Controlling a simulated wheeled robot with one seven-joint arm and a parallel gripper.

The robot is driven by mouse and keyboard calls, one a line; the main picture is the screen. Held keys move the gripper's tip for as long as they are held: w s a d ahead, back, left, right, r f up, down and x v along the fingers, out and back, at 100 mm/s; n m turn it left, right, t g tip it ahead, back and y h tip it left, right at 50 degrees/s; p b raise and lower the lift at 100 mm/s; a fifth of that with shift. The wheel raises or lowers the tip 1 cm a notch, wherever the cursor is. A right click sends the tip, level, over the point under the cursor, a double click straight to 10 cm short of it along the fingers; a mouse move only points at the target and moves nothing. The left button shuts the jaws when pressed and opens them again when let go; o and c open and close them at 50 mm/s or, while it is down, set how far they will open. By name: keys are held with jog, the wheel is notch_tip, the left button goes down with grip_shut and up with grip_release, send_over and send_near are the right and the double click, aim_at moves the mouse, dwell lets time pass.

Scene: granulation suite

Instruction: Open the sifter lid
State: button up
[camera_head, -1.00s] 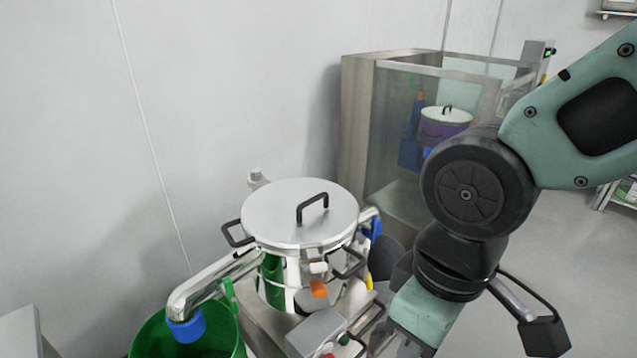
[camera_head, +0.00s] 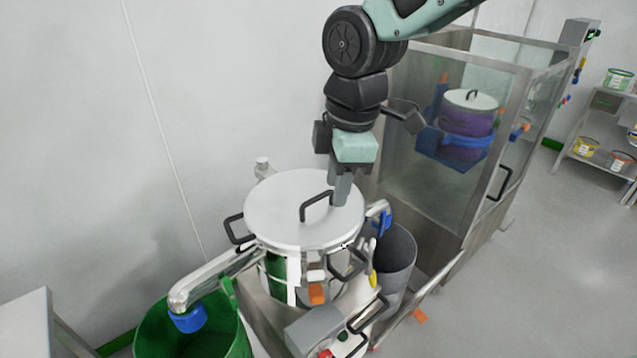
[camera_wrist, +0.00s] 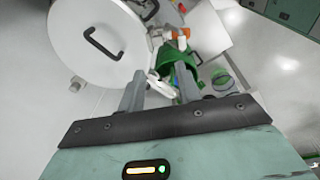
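The sifter lid (camera_head: 285,215) is a round, shiny metal disc lying flat on the sifter body (camera_head: 293,270). A black bar handle (camera_head: 316,204) stands up from its top. In the wrist view the lid (camera_wrist: 75,50) fills the upper left, with its handle (camera_wrist: 103,46) left of my fingers. My gripper (camera_head: 338,190) points down over the lid's right rear part, close to the handle. In the wrist view my gripper's fingers (camera_wrist: 160,78) are apart with nothing held between them. I cannot tell if the fingertips touch the lid.
A metal outlet pipe with a blue end (camera_head: 188,319) slopes left over a green bin (camera_head: 165,340). A grey bin (camera_head: 398,262) stands right of the sifter. A glass-sided cabinet (camera_head: 440,130) is behind on the right. A wall is close behind the sifter; open floor lies right.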

jog(key=w+r+n+p, duration=0.25)
jog(key=w+n, duration=0.35)
jog(key=w, duration=0.6)
jog(key=p, duration=0.4)
send_near(318, 197)
jog(key=shift+t, duration=0.4)
jog(key=f, duration=0.5)
jog(key=a+f, duration=0.1)
jog(key=f, duration=0.2)
jog(key=shift+w, duration=0.3)
grip_shut()
